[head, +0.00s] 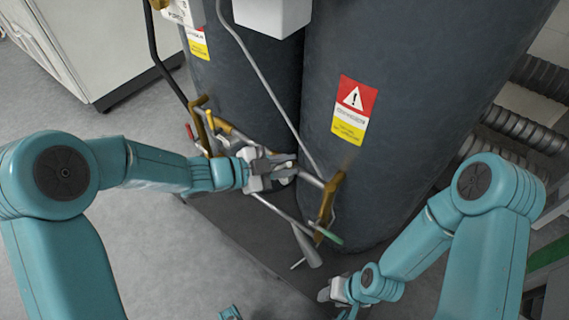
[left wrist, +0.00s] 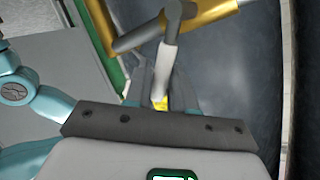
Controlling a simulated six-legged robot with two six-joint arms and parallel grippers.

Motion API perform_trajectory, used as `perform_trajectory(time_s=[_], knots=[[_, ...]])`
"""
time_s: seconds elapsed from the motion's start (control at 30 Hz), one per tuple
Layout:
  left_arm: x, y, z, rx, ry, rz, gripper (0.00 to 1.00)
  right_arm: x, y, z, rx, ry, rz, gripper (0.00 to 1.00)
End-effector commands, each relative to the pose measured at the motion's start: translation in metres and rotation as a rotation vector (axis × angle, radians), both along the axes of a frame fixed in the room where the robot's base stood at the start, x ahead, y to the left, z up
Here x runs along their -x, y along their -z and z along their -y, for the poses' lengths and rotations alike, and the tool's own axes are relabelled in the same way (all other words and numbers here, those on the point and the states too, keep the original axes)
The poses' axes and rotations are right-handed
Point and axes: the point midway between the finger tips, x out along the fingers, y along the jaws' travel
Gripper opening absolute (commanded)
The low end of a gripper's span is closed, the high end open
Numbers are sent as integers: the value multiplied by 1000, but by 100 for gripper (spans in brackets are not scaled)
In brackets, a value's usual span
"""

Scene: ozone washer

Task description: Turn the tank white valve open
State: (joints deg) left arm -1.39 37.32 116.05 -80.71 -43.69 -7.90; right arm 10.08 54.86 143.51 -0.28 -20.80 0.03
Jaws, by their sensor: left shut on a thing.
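The tank (head: 420,90) is a large dark grey cylinder with a warning label. Metal pipes and brass fittings run low across its front. My left gripper (head: 284,170) reaches in from the left to these pipes and is shut on the white valve handle. In the left wrist view the white valve (left wrist: 167,68) is a light lever hanging from a grey pipe joint, its lower end between my left fingers (left wrist: 162,95). In the head view my fingers hide most of it. My right gripper (head: 336,290) is low at the right, small, its jaws unclear.
A second dark tank (head: 240,80) stands behind at the left. A green handle (head: 328,234) on a brass fitting is right of my left gripper, and a red handle (head: 190,132) is left. Ribbed hoses (head: 525,130) lie at the right. Floor at the left is clear.

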Motion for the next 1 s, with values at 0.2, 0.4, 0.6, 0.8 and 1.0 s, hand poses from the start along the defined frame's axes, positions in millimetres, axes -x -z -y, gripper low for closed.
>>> perform_trajectory(time_s=[0.2,0.4,0.6,0.8,1.0], knots=[[0,0,0,0,1,1,0,0,0,0,0,0,0,43],[0,0,0,1,0,0,42,0,0,0,0,0,0,43],[0,0,0,1,0,0,42,0,0,0,0,0,0,43],[1,-1,-1,0,0,-1,42,0,-1,0,0,0,0,43],[12,-13,-26,2,-5,-1,42,0,-10,0,0,0,0,43]])
